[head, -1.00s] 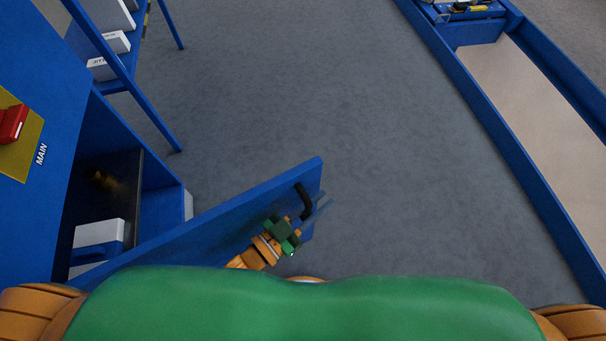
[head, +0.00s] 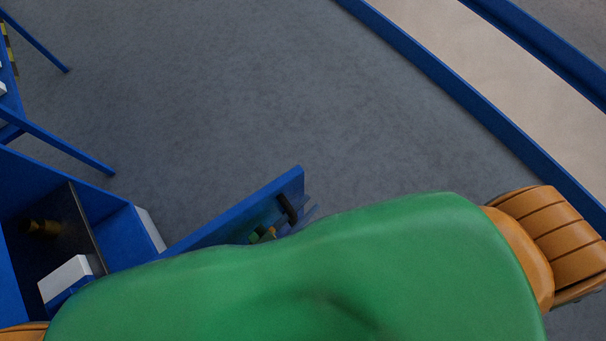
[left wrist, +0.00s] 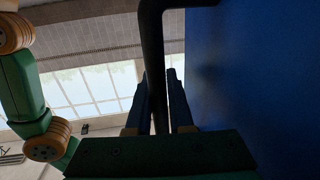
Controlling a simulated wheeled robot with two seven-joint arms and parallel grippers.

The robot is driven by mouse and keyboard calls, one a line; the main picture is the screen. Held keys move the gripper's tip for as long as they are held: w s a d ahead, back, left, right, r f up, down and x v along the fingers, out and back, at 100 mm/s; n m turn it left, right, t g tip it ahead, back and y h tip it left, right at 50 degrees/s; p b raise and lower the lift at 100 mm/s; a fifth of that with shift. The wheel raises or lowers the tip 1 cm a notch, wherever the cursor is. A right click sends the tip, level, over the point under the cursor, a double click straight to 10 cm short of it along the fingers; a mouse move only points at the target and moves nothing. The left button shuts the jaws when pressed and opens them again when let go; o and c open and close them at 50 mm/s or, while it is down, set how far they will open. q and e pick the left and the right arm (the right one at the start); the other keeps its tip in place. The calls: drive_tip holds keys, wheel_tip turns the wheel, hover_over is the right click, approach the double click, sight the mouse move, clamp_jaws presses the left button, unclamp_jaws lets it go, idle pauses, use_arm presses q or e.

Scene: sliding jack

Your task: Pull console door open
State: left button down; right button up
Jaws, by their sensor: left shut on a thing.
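The blue console door (head: 236,216) stands swung well out from the console in the head view. Its black handle (head: 286,208) sits near the door's free end. In the left wrist view the handle (left wrist: 152,60) runs between the two fingers of my left gripper (left wrist: 160,100), beside the blue door face (left wrist: 250,70). My left gripper (head: 304,210) is shut on the handle; my green body hides most of that arm in the head view. The open console (head: 106,215) shows at the left. My right gripper is not in view.
Inside the console are a white box (head: 70,278) and a dark brass-coloured part (head: 42,227). A blue-framed rack (head: 55,138) stands at the upper left. A long blue-edged tray (head: 455,90) lies at the upper right. The grey floor between is clear.

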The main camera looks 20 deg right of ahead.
use_arm(q)
drive_tip(key=c, duration=1.1)
unclamp_jaws()
drive_tip(key=v, duration=0.7)
drive_tip(key=shift+a, duration=0.1)
